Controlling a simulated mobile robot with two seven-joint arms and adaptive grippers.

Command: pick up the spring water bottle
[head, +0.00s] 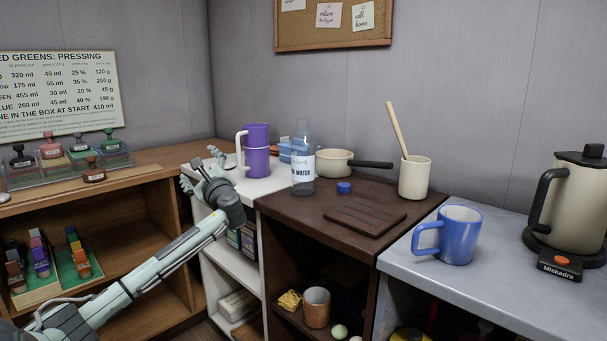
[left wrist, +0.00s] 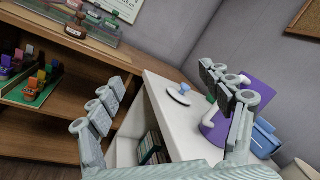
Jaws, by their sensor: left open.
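The spring water bottle (head: 303,160) stands upright on the dark brown cabinet top in the head view. It is clear bluish plastic with a white label reading "WATER", and its neck looks uncapped. A small blue cap (head: 344,187) lies to its right. My left gripper (head: 205,172) is open and empty, to the left of the bottle and apart from it, beside the purple mug (head: 256,150). In the left wrist view my left gripper (left wrist: 165,105) has its fingers wide apart, with the purple mug (left wrist: 222,128) behind the right finger. The bottle is not visible there. My right gripper is not in view.
A blue mug (head: 460,235) and kettle (head: 570,205) stand farther right. Stamps (head: 80,148) sit left.

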